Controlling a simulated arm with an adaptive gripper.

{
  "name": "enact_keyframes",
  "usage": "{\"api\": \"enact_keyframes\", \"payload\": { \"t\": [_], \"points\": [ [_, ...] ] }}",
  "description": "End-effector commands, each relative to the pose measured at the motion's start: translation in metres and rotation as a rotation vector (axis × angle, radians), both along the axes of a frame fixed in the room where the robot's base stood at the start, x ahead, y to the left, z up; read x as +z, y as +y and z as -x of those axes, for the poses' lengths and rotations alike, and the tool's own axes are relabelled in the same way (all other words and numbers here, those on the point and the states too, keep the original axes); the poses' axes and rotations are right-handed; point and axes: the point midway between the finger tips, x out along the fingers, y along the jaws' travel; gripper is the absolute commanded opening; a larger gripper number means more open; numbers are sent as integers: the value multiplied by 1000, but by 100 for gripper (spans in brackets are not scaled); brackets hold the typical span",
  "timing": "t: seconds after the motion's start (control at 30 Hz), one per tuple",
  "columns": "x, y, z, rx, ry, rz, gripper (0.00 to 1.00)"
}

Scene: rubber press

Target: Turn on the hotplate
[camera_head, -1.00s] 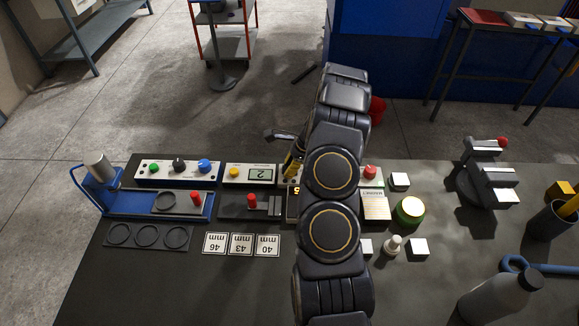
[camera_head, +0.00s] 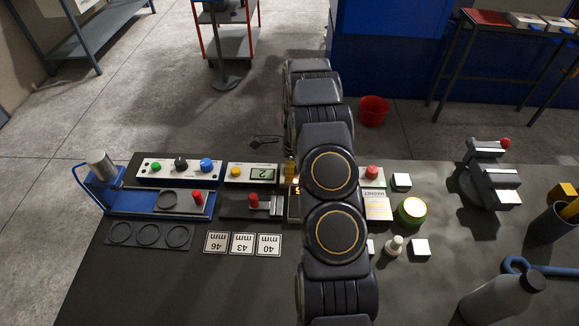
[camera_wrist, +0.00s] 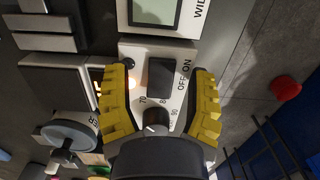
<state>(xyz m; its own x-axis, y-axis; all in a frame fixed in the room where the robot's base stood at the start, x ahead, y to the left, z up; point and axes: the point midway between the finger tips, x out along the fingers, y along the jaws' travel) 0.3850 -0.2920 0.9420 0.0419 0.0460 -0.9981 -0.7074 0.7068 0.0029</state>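In the wrist view, the hotplate's white control panel (camera_wrist: 182,62) has a black rocker switch (camera_wrist: 161,80) marked OFF and ON. A dial knob (camera_wrist: 155,122) with 70, 80 and 90 marks sits below it. Contact with the switch cannot be told. In the head view, my arm hides most of the panel; a bit of yellow finger (camera_head: 289,172) shows.
A panel with a digital display (camera_head: 251,173) stands left of my arm. A red bucket (camera_head: 372,111) is on the floor behind. A green-rimmed round item (camera_head: 411,211) and a grey bottle (camera_head: 502,299) stand at right. The table's front left is clear.

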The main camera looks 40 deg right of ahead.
Motion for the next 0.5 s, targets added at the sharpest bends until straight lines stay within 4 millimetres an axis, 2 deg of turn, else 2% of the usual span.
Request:
{"api": "enact_keyframes", "payload": {
  "t": [0.33,0.5],
  "points": [
    [2,-1,-1,0,-3,1,57],
    [14,-2,-1,0,-5,4,57]
  ]
}}
